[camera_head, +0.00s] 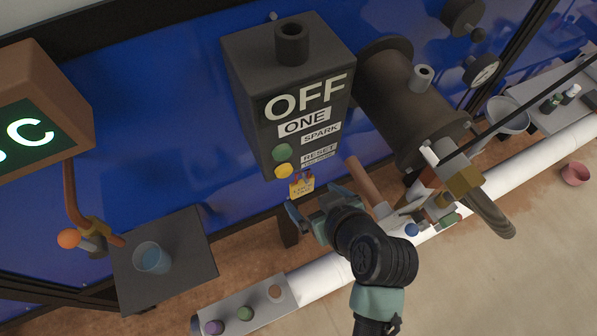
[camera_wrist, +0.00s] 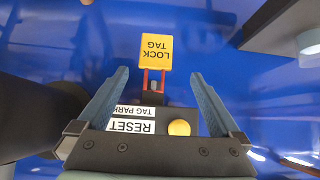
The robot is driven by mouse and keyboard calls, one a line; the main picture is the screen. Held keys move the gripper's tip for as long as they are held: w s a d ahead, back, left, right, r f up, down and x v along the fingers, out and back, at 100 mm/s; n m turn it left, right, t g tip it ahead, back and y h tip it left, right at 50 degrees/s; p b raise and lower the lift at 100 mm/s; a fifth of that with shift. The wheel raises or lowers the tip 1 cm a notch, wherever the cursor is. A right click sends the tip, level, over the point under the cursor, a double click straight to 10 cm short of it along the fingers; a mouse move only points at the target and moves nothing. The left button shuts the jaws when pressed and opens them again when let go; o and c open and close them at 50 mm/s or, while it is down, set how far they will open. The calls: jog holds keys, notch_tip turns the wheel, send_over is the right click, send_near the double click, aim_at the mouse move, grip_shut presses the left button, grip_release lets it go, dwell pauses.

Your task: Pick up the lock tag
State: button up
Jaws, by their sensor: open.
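The lock tag (camera_head: 301,187) is a small yellow plate lettered LOCK TAG with a red shackle. It hangs at the lower edge of the dark control box (camera_head: 290,75), by the TAG PARK label. In the wrist view the lock tag (camera_wrist: 157,52) appears upside down, its red shackle around or beside a small grey peg. My gripper (camera_head: 312,198) is open and empty, just in front of and below the tag. In the wrist view the fingers of my gripper (camera_wrist: 158,76) stand either side of the shackle, apart from it, with the yellow plate beyond the tips.
A green button (camera_head: 281,153) and a yellow button (camera_head: 284,171) sit on the box close to the tag. A dark cylinder (camera_head: 400,100) with pipes stands to the right. A grey side table (camera_head: 190,240) with a blue cup (camera_head: 151,258) stands at left.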

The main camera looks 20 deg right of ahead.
aim_at(301, 180)
jog(key=x, duration=0.5)
jog(key=shift+w+f, duration=0.15)
jog(key=shift+w, duration=0.15)
jog(key=shift+w+d+f+p, duration=0.1)
jog(key=shift+w+d+p, duration=0.05)
jog(key=shift+w+p, duration=0.35)
jog(key=w, duration=0.1)
jog(key=w+f, duration=0.1)
jog(key=shift+w+d+f+p, duration=0.15)
jog(key=shift+w+f+p, duration=0.2)
jog(key=shift+w, duration=0.05)
jog(key=shift+w+f, duration=0.4)
jog(key=shift+f, duration=0.05)
jog(key=c, duration=1.4)
